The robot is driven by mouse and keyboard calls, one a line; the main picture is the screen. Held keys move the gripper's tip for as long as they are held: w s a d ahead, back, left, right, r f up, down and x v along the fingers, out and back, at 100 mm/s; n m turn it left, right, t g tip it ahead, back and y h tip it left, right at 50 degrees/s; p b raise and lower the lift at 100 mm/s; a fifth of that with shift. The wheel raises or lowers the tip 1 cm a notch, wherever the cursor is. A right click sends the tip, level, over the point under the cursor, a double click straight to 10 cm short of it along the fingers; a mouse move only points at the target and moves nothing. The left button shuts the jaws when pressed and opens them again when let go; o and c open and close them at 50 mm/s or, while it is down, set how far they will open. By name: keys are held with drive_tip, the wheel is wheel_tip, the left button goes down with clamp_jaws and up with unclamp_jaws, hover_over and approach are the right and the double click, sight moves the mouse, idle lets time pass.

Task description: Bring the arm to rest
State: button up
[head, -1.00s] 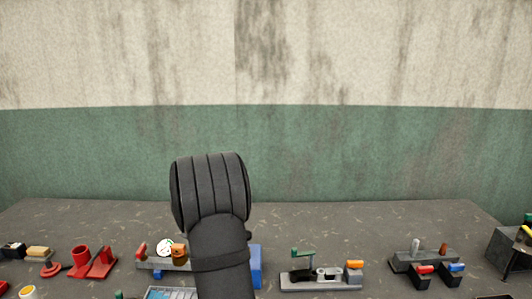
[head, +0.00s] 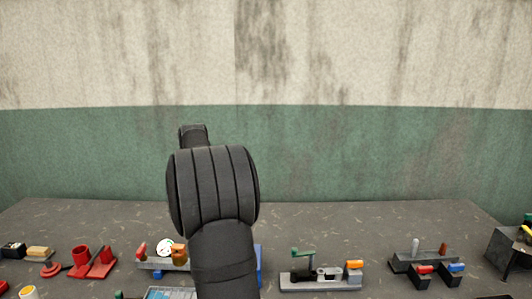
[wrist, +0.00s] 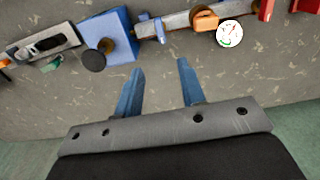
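My gripper (wrist: 160,84) shows in the wrist view with its two blue fingers spread apart and nothing between them. It hangs over bare grey tabletop, beside a blue block (wrist: 112,35) with a dark round knob and a grey rail fixture (wrist: 180,22) with an orange part and a white dial. In the head view my own dark arm stands up in the middle and hides the gripper.
The table (head: 330,225) carries red stands (head: 92,262) at left, a grey fixture with a green lever (head: 320,275) at centre right, and a rack with coloured handles (head: 425,262) at right. A dark box (head: 508,250) stands at the right edge. The table's back is clear.

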wheel_tip(320, 180, down, 16)
drive_tip(key=shift+r, duration=0.15)
drive_tip(key=shift+r+m, duration=0.1)
drive_tip(key=shift+m, duration=0.6)
wheel_tip(320, 180, up, 17)
drive_tip(key=shift+s+d+f+n+y, duration=0.1)
drive_tip(key=shift+d+n+y, duration=0.5)
drive_tip(key=shift+n, duration=1.25)
drive_tip(key=shift+s+d+f+n+y, duration=0.15)
drive_tip(key=shift+d+n+y, duration=0.2)
drive_tip(key=shift+d+n, duration=1)
drive_tip(key=shift+w+d+f+n+y, duration=0.1)
drive_tip(key=shift+d+n+y, duration=0.25)
drive_tip(key=shift+n, duration=1.95)
drive_tip(key=shift+a, duration=0.1)
drive_tip(key=shift+a+r+m+h, duration=0.1)
drive_tip(key=shift+a+m+h, duration=0.3)
drive_tip(key=shift+m, duration=0.95)
drive_tip(key=shift+a+r+m+h, duration=0.2)
drive_tip(key=shift+a+m, duration=0.45)
drive_tip(key=shift+m, duration=0.65)
drive_tip(key=shift+a+r+m+h, duration=0.1)
drive_tip(key=shift+a+m+h, duration=0.3)
drive_tip(key=shift+m, duration=0.95)
